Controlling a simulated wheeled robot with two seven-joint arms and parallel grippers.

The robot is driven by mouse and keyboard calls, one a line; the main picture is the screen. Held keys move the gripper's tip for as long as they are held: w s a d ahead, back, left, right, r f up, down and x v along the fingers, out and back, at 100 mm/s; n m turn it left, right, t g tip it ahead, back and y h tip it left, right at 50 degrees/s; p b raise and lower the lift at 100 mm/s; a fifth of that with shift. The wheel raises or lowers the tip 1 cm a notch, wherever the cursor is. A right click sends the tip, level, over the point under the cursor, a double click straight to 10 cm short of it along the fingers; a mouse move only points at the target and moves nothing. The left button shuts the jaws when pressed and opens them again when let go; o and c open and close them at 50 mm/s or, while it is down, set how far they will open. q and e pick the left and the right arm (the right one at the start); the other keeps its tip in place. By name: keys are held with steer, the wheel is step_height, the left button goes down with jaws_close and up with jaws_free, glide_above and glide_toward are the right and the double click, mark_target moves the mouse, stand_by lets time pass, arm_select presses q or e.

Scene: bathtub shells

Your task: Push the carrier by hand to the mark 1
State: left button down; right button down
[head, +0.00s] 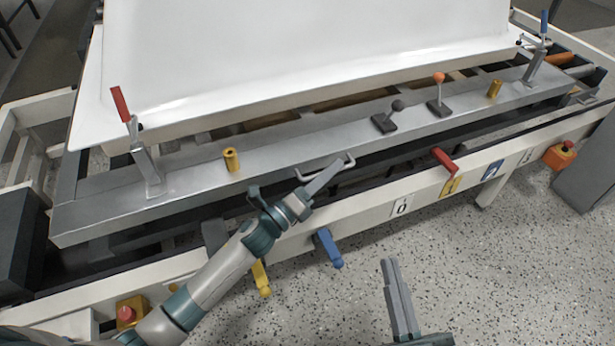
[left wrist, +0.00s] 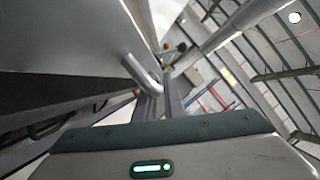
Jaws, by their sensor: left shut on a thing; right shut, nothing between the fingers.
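The carrier (head: 200,185) is a grey metal frame bearing a large white tub shell (head: 300,50). Its bar handle (head: 348,159) sticks out from the near side. My left gripper (head: 327,176) is shut on this handle; the left wrist view also shows the handle (left wrist: 140,73) at the fingers. A row of mark plates runs along the cream front rail: a white one reading 0 (head: 401,205), then a yellow one (head: 451,186), whose digit is hard to read. My right gripper (head: 389,266) is shut and empty above the floor, in front of the rail.
A red lever (head: 444,159) stands on the rail above the yellow plate. A blue lever (head: 328,248) and a yellow lever (head: 261,278) hang from the rail's front. The speckled floor in front is clear.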

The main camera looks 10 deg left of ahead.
arm_select(q)
steer(key=shift+w+d+f, duration=0.1)
steer(key=shift+w+d, duration=0.2)
steer(key=shift+d, duration=0.25)
steer(key=shift+w+d, duration=0.3)
steer(key=shift+d, duration=0.25)
arm_select(e)
steer(key=shift+s+a+r, duration=0.1)
steer(key=shift+s+r, duration=0.05)
steer(key=shift+r, duration=0.1)
arm_select(q)
steer(key=c, duration=2.1)
jaws_free()
steer(key=shift+s, duration=0.1)
steer(key=shift+a, duration=0.1)
steer(key=shift+s+a, duration=0.1)
steer(key=shift+v, duration=8.6)
arm_select(e)
steer(key=shift+w+f, duration=0.2)
steer(key=shift+f, duration=0.3)
steer(key=shift+f, duration=0.15)
